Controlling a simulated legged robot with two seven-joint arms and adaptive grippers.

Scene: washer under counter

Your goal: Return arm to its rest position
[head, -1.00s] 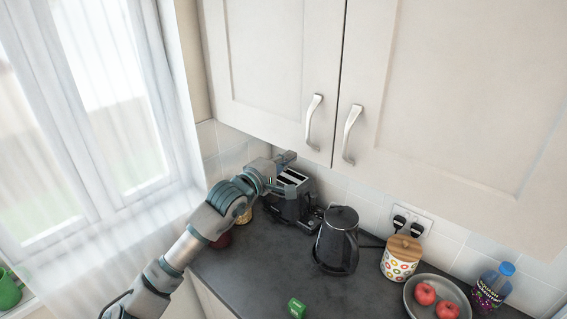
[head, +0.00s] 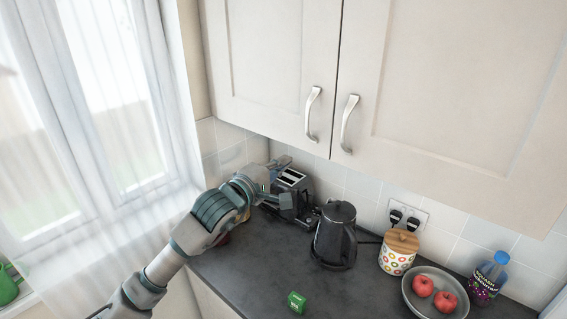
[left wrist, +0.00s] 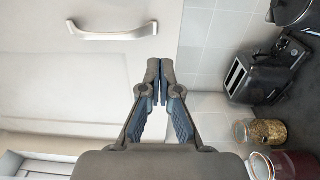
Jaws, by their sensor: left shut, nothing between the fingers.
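My left arm comes in from the left in the head view. Its left gripper (head: 283,178) is in front of the black toaster (head: 294,190) at the back left of the counter, hiding part of it. In the left wrist view the left gripper (left wrist: 160,82) has its two fingers together, with nothing between them. A cupboard door with a metal handle (left wrist: 112,30) lies beyond the fingers there, and the toaster (left wrist: 262,72) is to their right. My right gripper is not in view.
A black kettle (head: 335,236), a patterned jar (head: 398,253) and a bowl of red apples (head: 408,291) stand to the right. A green box (head: 297,302) lies at the front. Wall cupboards (head: 440,90) overhang the counter. Jars (left wrist: 267,132) stand near the toaster. The counter's middle is clear.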

